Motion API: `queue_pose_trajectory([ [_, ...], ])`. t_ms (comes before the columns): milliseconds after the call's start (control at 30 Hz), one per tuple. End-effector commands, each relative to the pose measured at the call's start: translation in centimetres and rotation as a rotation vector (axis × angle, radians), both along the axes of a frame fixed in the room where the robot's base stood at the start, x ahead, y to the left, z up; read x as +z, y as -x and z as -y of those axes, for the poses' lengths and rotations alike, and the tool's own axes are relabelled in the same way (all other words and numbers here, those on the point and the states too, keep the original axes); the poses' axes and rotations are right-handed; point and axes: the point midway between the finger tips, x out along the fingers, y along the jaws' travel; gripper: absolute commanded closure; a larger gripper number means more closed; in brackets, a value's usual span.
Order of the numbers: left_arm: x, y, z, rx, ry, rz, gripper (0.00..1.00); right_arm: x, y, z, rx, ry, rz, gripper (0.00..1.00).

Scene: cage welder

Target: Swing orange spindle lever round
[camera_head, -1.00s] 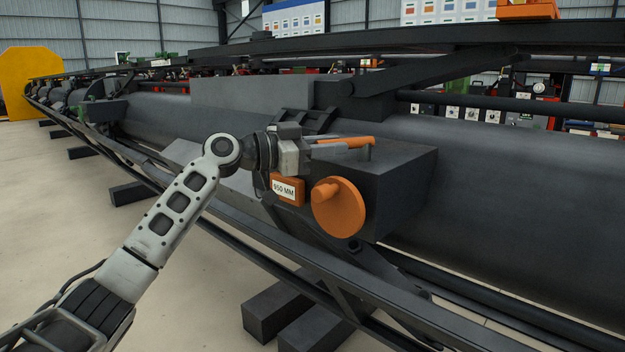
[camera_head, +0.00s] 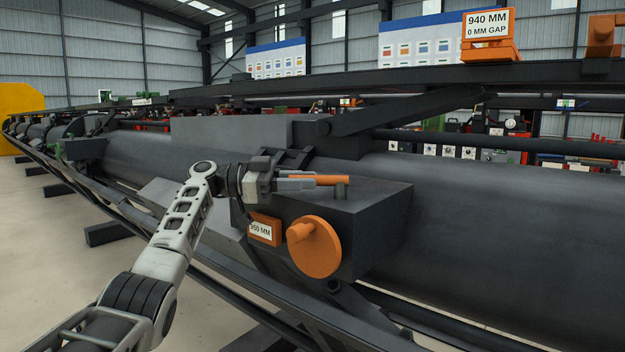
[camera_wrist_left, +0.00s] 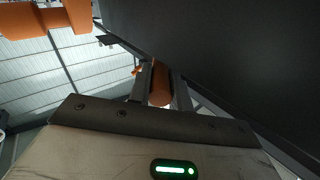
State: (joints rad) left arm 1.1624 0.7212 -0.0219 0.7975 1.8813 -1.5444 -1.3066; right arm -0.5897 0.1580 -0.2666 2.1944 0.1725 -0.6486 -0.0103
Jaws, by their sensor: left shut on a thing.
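The orange lever (camera_head: 335,180) lies almost level above the top of the dark box-shaped housing (camera_head: 375,215), beside a short grey post (camera_head: 341,191). My left gripper (camera_head: 312,182) is shut on the lever from its left side. In the left wrist view the orange lever (camera_wrist_left: 160,86) sits between the two grey fingers. The lever's pivot is not clear in these views. My right gripper is not in view.
An orange handwheel with a knob (camera_head: 318,250) and an orange "950 MM" plate (camera_head: 263,229) are on the housing's front, below my left gripper. A large dark cylinder (camera_head: 500,230) extends to the right. An orange "940 MM, 0 MM GAP" sign (camera_head: 488,30) stands above.

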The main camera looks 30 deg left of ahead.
Motion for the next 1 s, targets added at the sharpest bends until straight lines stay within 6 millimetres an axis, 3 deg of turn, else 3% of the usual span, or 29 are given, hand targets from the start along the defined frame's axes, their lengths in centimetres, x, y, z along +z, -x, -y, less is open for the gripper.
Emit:
queue_pose_trajectory([
  [300,-0.2,-0.1,0.2,-0.006,-0.006,-0.005,1.00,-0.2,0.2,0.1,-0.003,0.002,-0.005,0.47],
  [333,-0.2,-0.1,0.2,-0.006,-0.006,-0.005,0.75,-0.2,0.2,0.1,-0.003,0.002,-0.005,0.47],
  [400,-0.2,-0.1,0.2,-0.005,-0.005,-0.005,0.59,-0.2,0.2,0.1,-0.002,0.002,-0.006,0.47],
  [767,-0.1,0.2,-0.4,0.000,-0.003,-0.003,0.59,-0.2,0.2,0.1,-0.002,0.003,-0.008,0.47],
  [1000,0.0,2.4,-4.0,0.002,-0.001,-0.003,0.59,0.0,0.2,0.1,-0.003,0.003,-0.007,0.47],
])
